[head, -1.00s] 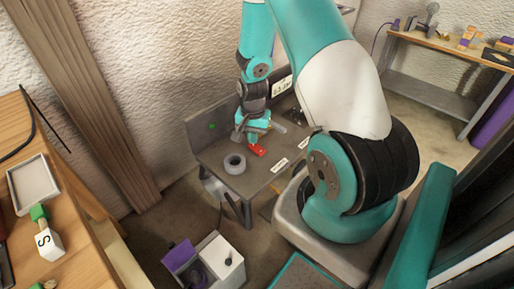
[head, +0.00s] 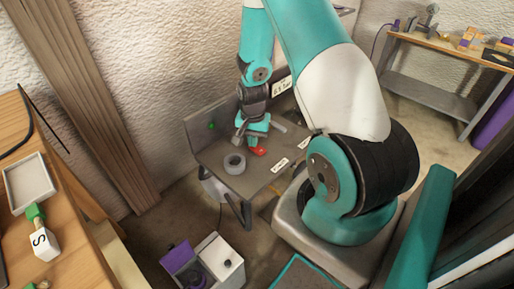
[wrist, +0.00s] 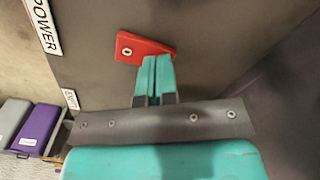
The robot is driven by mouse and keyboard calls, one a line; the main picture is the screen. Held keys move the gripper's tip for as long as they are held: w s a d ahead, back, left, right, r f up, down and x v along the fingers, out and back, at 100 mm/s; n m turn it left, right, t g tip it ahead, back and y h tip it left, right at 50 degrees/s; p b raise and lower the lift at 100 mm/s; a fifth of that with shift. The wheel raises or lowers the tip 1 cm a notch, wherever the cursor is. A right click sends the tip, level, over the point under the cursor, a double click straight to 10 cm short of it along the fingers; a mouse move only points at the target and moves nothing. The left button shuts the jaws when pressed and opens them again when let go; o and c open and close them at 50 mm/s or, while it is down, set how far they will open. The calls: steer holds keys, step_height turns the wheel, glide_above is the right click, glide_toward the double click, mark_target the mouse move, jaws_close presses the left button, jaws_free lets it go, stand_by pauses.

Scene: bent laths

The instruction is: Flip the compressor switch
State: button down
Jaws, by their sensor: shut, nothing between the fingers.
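A red lever-like piece (wrist: 138,47) with a screw near its left end lies on the grey table (wrist: 220,60) in the wrist view. I take it for the switch, though no label on it can be read. It also shows as a small red piece (head: 259,151) in the head view. My gripper (wrist: 154,62) is shut and empty. Its teal fingertips overlap the lower edge of the red piece, right of the screw; I cannot tell whether they touch it. The fingers hide part of the red piece.
A POWER label (wrist: 42,25) and a smaller label (wrist: 70,99) lie left of the red piece. A grey tape roll (head: 235,164) stands on the table. A green button (head: 211,125) is on the back panel. A white box (head: 220,256) stands on the floor.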

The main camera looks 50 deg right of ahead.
steer(key=shift+f, duration=0.2)
steer(key=shift+r, duration=0.2)
step_height(320, 180, up, 7)
steer(key=p, duration=0.6)
steer(key=shift+f, duration=0.1)
stand_by(0.3)
